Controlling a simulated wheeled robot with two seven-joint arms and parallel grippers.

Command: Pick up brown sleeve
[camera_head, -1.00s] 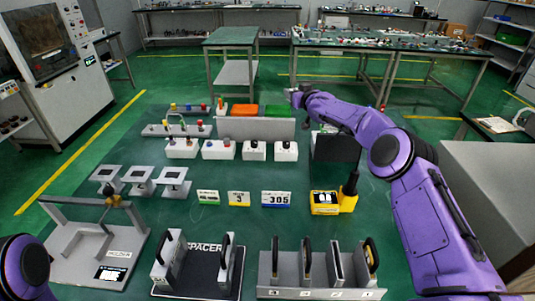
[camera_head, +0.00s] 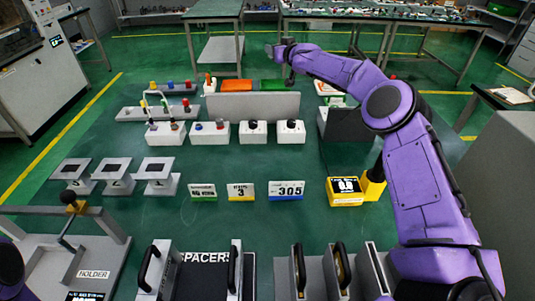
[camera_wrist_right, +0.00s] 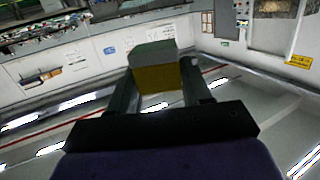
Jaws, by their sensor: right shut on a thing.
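My right gripper shows in the right wrist view (camera_wrist_right: 158,88), its two dark fingers shut on a blocky thing (camera_wrist_right: 157,70) with a grey-green upper face and an olive-brown lower face. I cannot tell for sure whether this is the brown sleeve. In the head view the purple right arm reaches in from the right to the back of the mat, and the hand (camera_head: 277,53) is above and behind the grey wall panel. The held thing is not clear there. A small brownish peg (camera_head: 174,126) stands on the left white block. My left gripper is not in view; only a purple arm part shows at the left edge.
White blocks with knobs (camera_head: 253,131) stand before a grey wall panel (camera_head: 252,106), with orange and green bins (camera_head: 236,85) behind. Number signs (camera_head: 286,190) and a yellow device (camera_head: 345,191) stand mid-mat. Holder frames and the spacer rack (camera_head: 205,258) fill the front.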

